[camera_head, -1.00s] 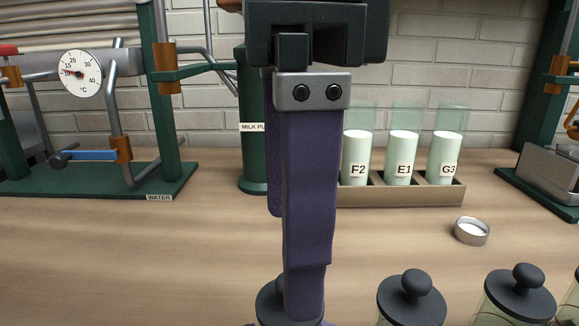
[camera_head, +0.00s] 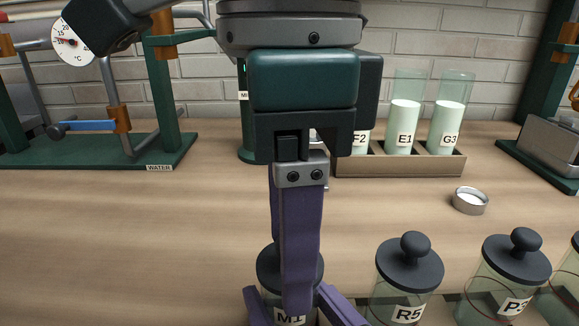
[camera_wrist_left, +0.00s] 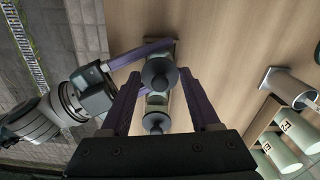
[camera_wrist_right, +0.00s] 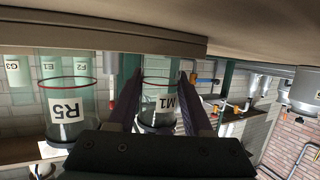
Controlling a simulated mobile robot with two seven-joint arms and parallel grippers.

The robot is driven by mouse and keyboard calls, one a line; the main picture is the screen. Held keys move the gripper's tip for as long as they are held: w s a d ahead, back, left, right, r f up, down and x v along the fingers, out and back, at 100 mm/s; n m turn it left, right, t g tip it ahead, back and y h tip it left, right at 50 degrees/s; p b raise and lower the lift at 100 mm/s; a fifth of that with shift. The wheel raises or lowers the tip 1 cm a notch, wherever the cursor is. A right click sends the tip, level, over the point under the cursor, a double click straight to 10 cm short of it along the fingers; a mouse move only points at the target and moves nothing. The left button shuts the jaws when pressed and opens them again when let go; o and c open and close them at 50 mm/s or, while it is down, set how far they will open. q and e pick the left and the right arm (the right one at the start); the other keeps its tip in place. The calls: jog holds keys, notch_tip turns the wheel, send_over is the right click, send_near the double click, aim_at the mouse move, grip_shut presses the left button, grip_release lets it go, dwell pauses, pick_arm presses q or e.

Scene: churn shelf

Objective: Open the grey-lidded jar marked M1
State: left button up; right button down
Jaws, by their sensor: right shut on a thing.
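The jar marked M1 (camera_head: 275,318) is upright with its dark grey knobbed lid (camera_head: 262,265) on, at the bottom of the head view. My right gripper (camera_head: 292,304) is shut on its glass body; the right wrist view shows the M1 jar (camera_wrist_right: 158,105) between its fingers. My left gripper (camera_head: 292,285) points down from above, and its near finger hides part of the lid and label. In the left wrist view its fingers (camera_wrist_left: 160,75) are apart on either side of the lid (camera_wrist_left: 158,72). Whether they touch it is unclear.
Jars R5 (camera_head: 408,312) and P3 (camera_head: 515,305), with similar knobbed lids, stand to the right. A rack (camera_head: 400,163) of milk cylinders, a small round dish (camera_head: 469,201) and a green water stand (camera_head: 90,152) are behind. The wooden counter at left is clear.

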pick_arm(q)
grip_shut()
jog(key=shift+r, duration=0.15)
dwell(0.6)
jog(key=shift+r, duration=1)
jog(key=shift+r, duration=2)
pick_arm(e)
jog(key=shift+c, duration=1.2)
grip_release()
